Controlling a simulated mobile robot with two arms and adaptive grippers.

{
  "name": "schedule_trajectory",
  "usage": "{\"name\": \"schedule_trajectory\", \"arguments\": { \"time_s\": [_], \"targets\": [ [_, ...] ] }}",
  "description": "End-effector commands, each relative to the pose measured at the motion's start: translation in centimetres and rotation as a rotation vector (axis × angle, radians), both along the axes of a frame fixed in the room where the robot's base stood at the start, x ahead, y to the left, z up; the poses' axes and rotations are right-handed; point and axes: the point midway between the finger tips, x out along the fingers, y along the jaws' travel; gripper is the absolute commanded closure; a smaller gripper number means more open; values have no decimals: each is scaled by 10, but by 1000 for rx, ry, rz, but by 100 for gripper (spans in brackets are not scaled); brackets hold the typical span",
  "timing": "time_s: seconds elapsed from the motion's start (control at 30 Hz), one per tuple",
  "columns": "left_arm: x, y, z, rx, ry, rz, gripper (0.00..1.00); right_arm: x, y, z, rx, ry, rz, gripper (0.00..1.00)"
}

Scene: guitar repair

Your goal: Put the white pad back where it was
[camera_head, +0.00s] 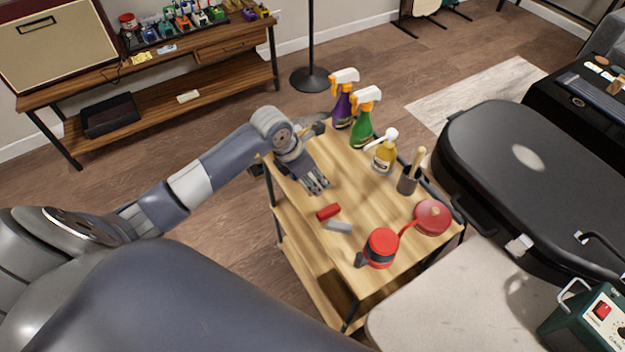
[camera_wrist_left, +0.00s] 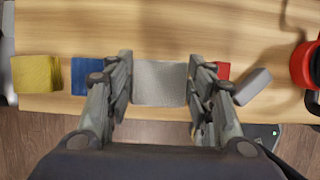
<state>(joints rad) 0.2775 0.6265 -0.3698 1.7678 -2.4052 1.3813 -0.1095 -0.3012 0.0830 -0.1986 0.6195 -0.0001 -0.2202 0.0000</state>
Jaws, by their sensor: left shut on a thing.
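The white pad (camera_wrist_left: 160,95) is between the two fingers of my left gripper (camera_wrist_left: 160,72) in the left wrist view, and the gripper is shut on it. It looks pale grey there. In the head view my left gripper (camera_head: 317,184) is over the left part of the wooden cart top (camera_head: 385,213), and its fingers hide the pad. I cannot tell whether the pad touches the wood. A blue pad (camera_wrist_left: 88,76) and a yellow pad (camera_wrist_left: 37,74) lie to its left in the wrist view. A red pad (camera_head: 328,212) and a grey pad (camera_head: 338,226) lie to its right.
On the cart stand spray bottles (camera_head: 362,118), a yellow pump bottle (camera_head: 384,152), a dark cup (camera_head: 407,180) with a tool, a red round container (camera_head: 432,217) and a red can (camera_head: 381,248). A black guitar case (camera_head: 540,165) lies to the right. Bare wood shows mid-cart.

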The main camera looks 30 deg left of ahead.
Motion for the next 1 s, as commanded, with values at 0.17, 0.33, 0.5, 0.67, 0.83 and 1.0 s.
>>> {"name": "schedule_trajectory", "arguments": {
  "time_s": [0.17,0.33,0.5,0.67,0.83,1.0],
  "targets": [
    [-2,-1,-24,-1,5,2,70,0,1,9,1,-1,0,60],
    [-1,0,-28,1,1,0,70,1,3,8,3,-1,-1,60],
    [-1,-1,-31,1,2,-1,70,1,5,6,7,-2,-1,60],
    [-1,-1,-30,1,2,0,42,1,6,6,7,-2,0,60],
    [-1,-1,-30,1,2,0,42,1,6,6,7,-2,0,60],
    [-1,0,-25,1,0,0,42,1,6,9,7,-2,0,60]
  ]
}}
